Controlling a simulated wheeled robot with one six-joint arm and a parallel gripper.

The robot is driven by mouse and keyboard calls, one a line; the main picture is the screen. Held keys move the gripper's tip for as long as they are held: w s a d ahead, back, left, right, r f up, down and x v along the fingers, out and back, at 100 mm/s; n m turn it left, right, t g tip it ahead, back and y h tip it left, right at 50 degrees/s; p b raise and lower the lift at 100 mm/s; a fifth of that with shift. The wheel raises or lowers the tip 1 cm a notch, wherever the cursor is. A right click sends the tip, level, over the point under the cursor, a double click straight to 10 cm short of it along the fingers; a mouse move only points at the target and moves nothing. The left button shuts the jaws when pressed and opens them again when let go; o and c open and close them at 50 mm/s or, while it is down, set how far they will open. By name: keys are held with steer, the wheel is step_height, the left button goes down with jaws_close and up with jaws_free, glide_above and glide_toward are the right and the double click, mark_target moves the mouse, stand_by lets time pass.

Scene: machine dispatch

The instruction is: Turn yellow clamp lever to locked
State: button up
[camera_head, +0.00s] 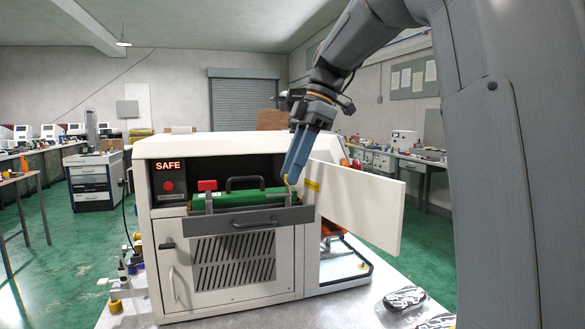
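A white machine (225,145) stands on the bench with its front bay open. A green block with a black handle (245,179) sits in the bay, on a grey pulled-out tray (243,222). A small yellow part (287,180), which looks like the yellow clamp lever, shows at the tray's right end. My gripper (291,180) points down with blue fingers, its tips right at this yellow part. The fingers overlap in this view, so their gap and any contact are hidden. Whether the lever is locked cannot be told. A red-topped clamp (207,186) stands upright at the tray's left end.
A white door panel (365,205) stands swung open, close to the right of my fingers. A panel with a lit SAFE sign (168,167) and a red button is at the bay's left. Dark wrapped items (404,298) lie on the bench at front right.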

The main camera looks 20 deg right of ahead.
steer(key=shift+c, duration=1.4)
steer(key=shift+m, duration=0.3)
steer(key=m+t+h, duration=0.1)
steer(key=m, duration=0.3)
steer(key=m+t+h+p, duration=0.1)
steer(key=m+t, duration=0.1)
steer(key=m, duration=0.3)
steer(key=s+a+m+t, duration=0.1)
steer(key=m, duration=0.3)
steer(key=shift+h, duration=0.4)
steer(key=shift+m+h+p, duration=0.8)
steer(key=shift+m+p, duration=0.1)
steer(key=shift+m, duration=1.2)
